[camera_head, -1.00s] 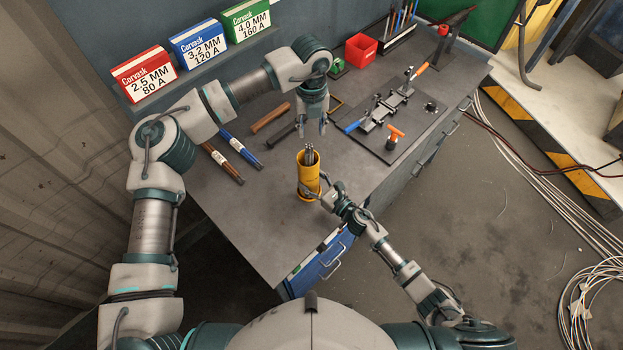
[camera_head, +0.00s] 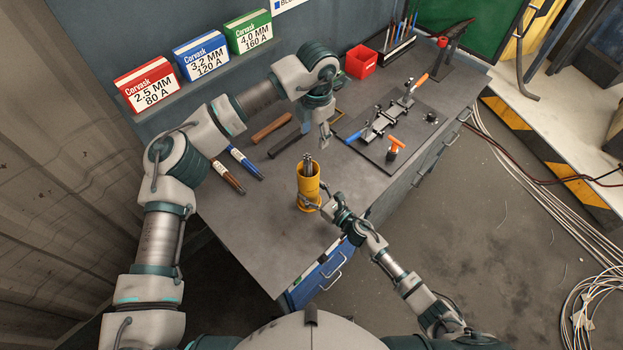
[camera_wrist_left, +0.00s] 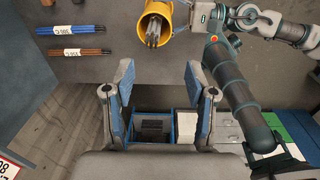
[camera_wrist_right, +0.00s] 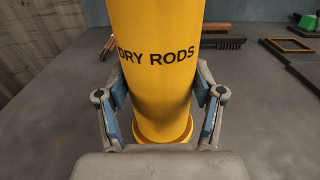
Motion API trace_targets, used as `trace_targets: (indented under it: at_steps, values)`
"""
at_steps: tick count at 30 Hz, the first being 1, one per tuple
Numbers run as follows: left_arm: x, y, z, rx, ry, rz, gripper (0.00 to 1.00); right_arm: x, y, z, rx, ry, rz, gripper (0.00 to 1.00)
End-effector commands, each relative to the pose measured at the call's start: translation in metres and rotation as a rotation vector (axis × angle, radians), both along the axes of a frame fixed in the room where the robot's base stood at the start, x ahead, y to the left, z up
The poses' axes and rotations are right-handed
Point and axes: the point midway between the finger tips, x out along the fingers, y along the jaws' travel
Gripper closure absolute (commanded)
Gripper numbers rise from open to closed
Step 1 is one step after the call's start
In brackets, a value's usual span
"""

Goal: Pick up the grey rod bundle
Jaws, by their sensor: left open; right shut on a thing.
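The grey rod bundle (camera_head: 308,165) stands in a yellow canister (camera_head: 309,190), its tips showing above the rim. In the left wrist view the bundle (camera_wrist_left: 153,36) shows inside the canister's mouth, beyond my fingers. My left gripper (camera_head: 325,140) is open and empty, above the bench just behind and right of the canister in the head view. My right gripper (camera_head: 318,203) is shut around the lower part of the canister. In the right wrist view the canister (camera_wrist_right: 155,70) reads "DRY RODS" and sits upright between both fingers (camera_wrist_right: 160,115).
Blue rods (camera_head: 246,163) and brown rods (camera_head: 228,177) lie left of the canister. A brush (camera_head: 284,144) and a wooden-handled tool (camera_head: 270,127) lie behind it. A clamp fixture (camera_head: 385,125) and a red bin (camera_head: 361,61) are to the right and back. The bench front (camera_head: 270,245) is clear.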

Motion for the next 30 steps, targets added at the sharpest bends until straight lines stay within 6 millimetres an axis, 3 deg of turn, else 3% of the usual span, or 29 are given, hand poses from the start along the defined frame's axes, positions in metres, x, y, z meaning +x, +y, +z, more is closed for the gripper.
trace_targets:
  at_steps: [4, 12, 20, 27, 30]
  values:
    - [0.001, 0.003, -0.013, 0.002, 0.004, -0.057, 0.44, 0.0, 0.001, 0.0, -0.002, -0.001, -0.001, 0.87]
    - [0.002, 0.003, -0.06, 0.003, 0.003, -0.058, 0.44, 0.0, 0.001, 0.0, -0.001, -0.001, 0.0, 0.87]
    - [0.003, 0.003, -0.078, 0.004, 0.002, -0.057, 0.44, 0.0, 0.0, 0.0, 0.0, 0.0, 0.0, 0.87]
    - [0.005, 0.005, -0.115, 0.003, 0.003, -0.057, 0.44, 0.0, 0.0, 0.0, 0.0, 0.0, -0.001, 0.87]
    - [0.006, 0.006, -0.119, 0.004, 0.0, -0.057, 0.44, 0.0, 0.0, 0.0, -0.001, -0.001, -0.001, 0.87]
